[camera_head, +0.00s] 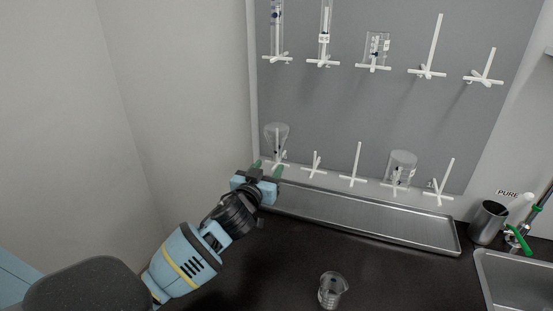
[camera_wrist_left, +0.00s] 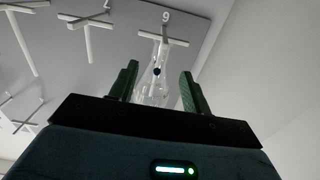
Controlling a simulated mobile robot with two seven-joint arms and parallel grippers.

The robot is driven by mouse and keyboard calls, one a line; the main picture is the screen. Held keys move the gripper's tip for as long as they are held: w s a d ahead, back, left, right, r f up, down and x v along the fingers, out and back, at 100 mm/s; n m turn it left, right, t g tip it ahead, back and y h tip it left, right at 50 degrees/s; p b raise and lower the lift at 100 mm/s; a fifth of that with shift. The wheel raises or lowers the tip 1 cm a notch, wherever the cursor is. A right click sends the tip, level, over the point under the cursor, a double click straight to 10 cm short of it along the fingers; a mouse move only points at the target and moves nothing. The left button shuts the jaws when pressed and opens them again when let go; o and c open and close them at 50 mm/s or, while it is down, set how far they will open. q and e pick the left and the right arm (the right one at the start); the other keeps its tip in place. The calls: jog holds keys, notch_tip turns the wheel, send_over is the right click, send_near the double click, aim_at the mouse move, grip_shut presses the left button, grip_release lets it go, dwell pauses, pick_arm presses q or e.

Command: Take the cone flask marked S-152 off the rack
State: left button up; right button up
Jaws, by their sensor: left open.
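A clear cone flask (camera_head: 276,132) hangs upside down on the lower left peg of the grey rack board (camera_head: 340,110). Its marking is too small to read. My left gripper (camera_head: 267,168) is open just below and in front of this flask. In the left wrist view, the flask (camera_wrist_left: 153,90) shows between the two green fingers of my left gripper (camera_wrist_left: 160,88), with gaps on both sides and a dark spot on the glass. The fingers' depth relative to the flask is hard to tell. My right gripper is not in view.
Another glass vessel (camera_head: 403,164) hangs on the lower row. Tall cylinders (camera_head: 325,20) and a small beaker (camera_head: 376,44) sit on the upper row. Below are a metal tray (camera_head: 370,219), a loose beaker (camera_head: 332,290), a dark metal cup (camera_head: 487,222) and a sink (camera_head: 515,280). Several pegs are bare.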

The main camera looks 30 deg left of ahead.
aim_at(275, 159)
pick_arm(q)
jog(key=b+x, duration=0.1)
jog(key=x, duration=0.4)
jog(key=shift+w+f, duration=0.1)
jog(key=shift+w, duration=0.1)
jog(key=shift+b+x, duration=0.4)
jog(key=shift+x, duration=0.9)
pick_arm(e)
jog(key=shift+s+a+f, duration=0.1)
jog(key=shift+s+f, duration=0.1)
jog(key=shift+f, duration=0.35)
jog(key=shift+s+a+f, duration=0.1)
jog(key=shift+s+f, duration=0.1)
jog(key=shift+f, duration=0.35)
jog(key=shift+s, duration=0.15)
